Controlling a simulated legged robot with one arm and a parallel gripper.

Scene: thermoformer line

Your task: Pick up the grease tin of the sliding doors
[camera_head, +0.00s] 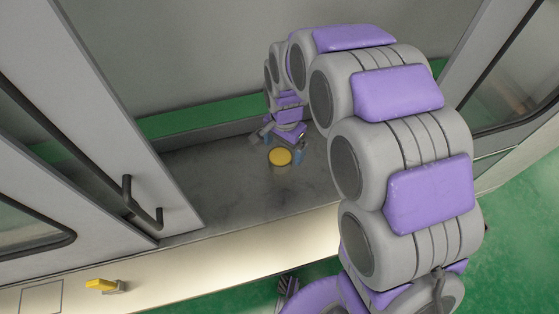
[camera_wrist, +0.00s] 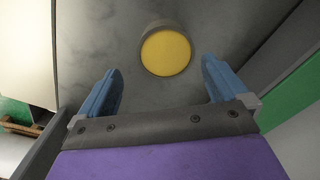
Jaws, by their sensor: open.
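The grease tin (camera_head: 280,157) is a small round tin with a yellow lid, standing upright on the grey metal surface between the sliding doors. In the wrist view the tin (camera_wrist: 166,52) lies ahead of the fingertips, roughly centred between them and touching neither. My gripper (camera_wrist: 163,80) has two blue fingers spread wide apart, with nothing between them. In the head view my gripper (camera_head: 283,146) is low over the surface, right by the tin, and its fingers are small and partly hidden.
The left door (camera_head: 90,120) with a dark handle (camera_head: 140,203) stands left of the opening; another door frame (camera_head: 500,75) is at the right. A yellow lever (camera_head: 101,285) sits on the front panel. The grey surface (camera_head: 215,185) left of the tin is clear.

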